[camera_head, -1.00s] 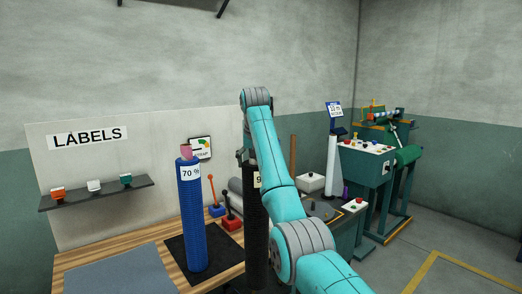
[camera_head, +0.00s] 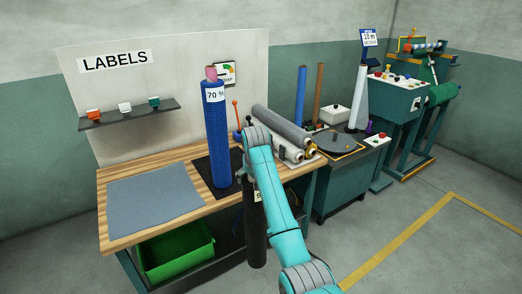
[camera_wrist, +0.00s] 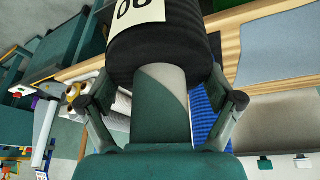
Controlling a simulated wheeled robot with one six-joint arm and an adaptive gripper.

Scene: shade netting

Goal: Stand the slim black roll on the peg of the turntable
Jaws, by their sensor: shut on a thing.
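The slim black roll (camera_head: 256,235) hangs upright in front of the bench's right end in the head view, its upper part beside my arm. It fills the top of the wrist view (camera_wrist: 160,50), with a cream number label on it. My gripper (camera_wrist: 160,98) has its fingers on either side of the pale core at the roll's end and is shut on the roll. In the head view the arm largely hides the gripper. The turntable (camera_head: 338,145) is a dark disc on a green cabinet, to the right of the roll and apart from it. Its peg is too small to make out surely.
A thick blue roll (camera_head: 217,140) stands on a black mat on the wooden bench (camera_head: 150,206). Several rolls (camera_head: 285,132) lie at the bench's right end. Open floor (camera_head: 400,240) lies at the right.

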